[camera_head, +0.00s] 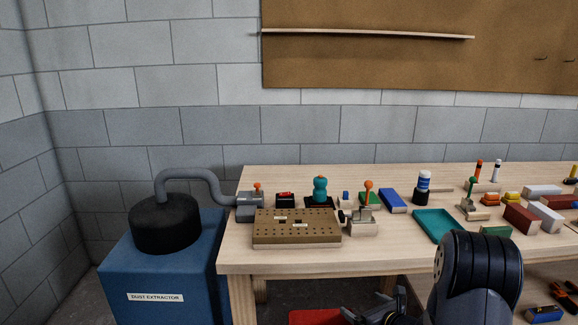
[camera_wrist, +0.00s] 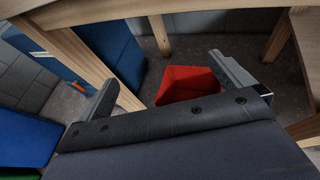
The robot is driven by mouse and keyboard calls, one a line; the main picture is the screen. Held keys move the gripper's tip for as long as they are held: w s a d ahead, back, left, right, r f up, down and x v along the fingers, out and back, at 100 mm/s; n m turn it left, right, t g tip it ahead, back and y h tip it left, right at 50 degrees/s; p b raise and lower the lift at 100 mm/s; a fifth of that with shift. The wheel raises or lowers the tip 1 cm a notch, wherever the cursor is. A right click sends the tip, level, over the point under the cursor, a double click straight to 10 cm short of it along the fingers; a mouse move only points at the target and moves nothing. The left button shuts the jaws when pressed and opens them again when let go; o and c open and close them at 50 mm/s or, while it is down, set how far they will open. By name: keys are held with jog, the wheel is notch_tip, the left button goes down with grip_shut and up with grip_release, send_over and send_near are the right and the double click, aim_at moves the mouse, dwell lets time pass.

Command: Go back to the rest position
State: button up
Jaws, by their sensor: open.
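My gripper (camera_wrist: 166,78) is open and empty in the wrist view, with its two grey fingers spread wide apart. In the head view only part of my gripper (camera_head: 383,306) shows at the bottom edge, in front of the workbench (camera_head: 320,264) and below its top. My dark arm covers part of the bench's front edge at the lower right. Nothing touches the fingers in either view.
A blue dust extractor (camera_head: 160,272) stands left of the bench. A red container (camera_wrist: 186,84) is on the floor beyond the fingers. The bench top holds a perforated block (camera_head: 297,238), a teal tray (camera_head: 437,238) and painted battens (camera_head: 520,217).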

jog(key=shift+s+a+r+p, duration=0.15)
jog(key=shift+a+r+p, duration=0.1)
jog(key=shift+r, duration=0.25)
jog(key=shift+s+a+r+p, duration=0.1)
jog(key=shift+r+p, duration=0.15)
jog(key=shift+r, duration=0.25)
